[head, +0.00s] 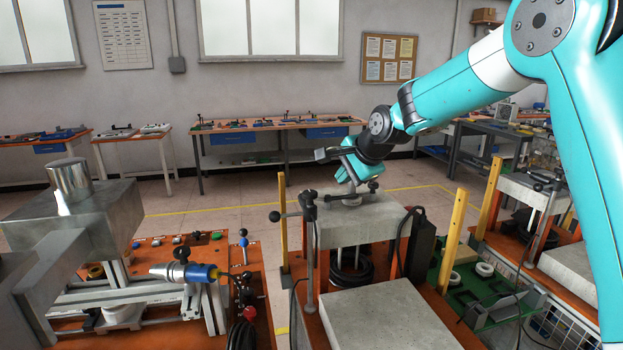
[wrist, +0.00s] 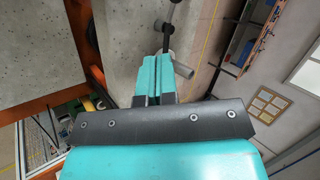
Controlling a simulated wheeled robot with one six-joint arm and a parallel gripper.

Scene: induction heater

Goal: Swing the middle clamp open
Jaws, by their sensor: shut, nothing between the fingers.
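The middle clamp (head: 310,212) is a dark metal clamp on a post at the left front edge of a grey block (head: 362,226). A ball-ended handle sticks out to its left and its bar reaches over the block top. My gripper (head: 353,186) points down just above the block, close to the clamp bar. In the wrist view my teal fingers (wrist: 155,65) are together with nothing between them. A dark clamp rod (wrist: 172,25) and a short grey cylinder (wrist: 183,69) show right by the fingertips. I cannot tell whether they touch.
A second grey slab (head: 380,318) lies in front on the orange bench. Yellow posts (head: 453,236) flank the station. A similar clamp (head: 548,182) stands at the right. A metal-topped machine (head: 75,225) stands at the left. A black box with a cable (head: 420,250) hangs beside the block.

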